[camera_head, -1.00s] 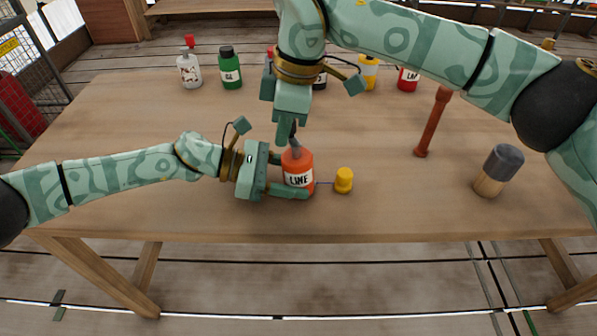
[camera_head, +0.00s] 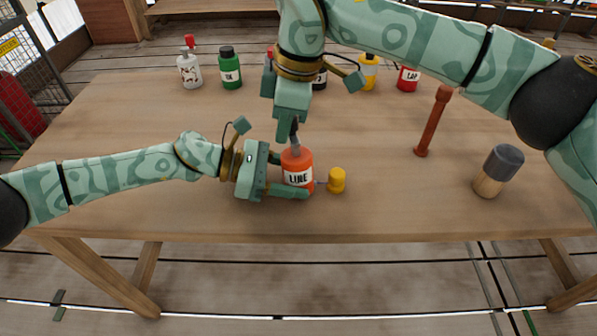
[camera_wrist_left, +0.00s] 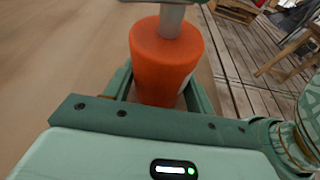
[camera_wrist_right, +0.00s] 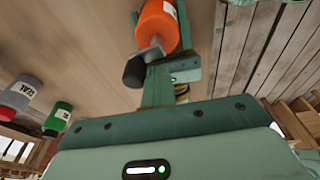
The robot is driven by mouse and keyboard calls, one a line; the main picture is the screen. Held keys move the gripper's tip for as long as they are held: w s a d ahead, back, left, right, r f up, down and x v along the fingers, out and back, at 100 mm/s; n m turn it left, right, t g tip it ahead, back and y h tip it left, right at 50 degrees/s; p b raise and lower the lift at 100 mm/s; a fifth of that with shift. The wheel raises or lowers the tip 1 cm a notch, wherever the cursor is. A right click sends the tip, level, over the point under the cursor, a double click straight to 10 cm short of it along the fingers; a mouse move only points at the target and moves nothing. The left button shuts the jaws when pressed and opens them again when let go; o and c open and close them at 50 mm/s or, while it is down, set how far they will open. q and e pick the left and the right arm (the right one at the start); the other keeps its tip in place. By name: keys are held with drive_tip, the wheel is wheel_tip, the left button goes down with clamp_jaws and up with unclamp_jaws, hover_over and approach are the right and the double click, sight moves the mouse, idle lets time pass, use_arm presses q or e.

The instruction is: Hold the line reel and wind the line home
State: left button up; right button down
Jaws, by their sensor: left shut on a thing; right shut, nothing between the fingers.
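The orange line reel (camera_head: 298,178), labelled LINE, stands upright near the table's front edge. My left gripper (camera_head: 288,178) is shut around its body from the left; the left wrist view also shows the reel (camera_wrist_left: 165,62) between the fingers. A grey crank with a dark knob (camera_wrist_right: 134,72) sits on top of the reel. My right gripper (camera_head: 292,122) points down from above, its fingers shut and empty, close by the knob; contact is hard to tell. The yellow line end (camera_head: 337,180) lies just right of the reel, with a short piece of line between them.
Several bottles, including a green one (camera_head: 230,70) and a white one (camera_head: 189,70), stand along the back. The wooden table (camera_head: 130,120) is clear at the left.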

wheel_tip(320, 180, up, 7)
idle(0.6)
idle(0.4)
use_arm(q)
drive_tip(key=o, duration=0.8)
drive_tip(key=shift+o, duration=0.2)
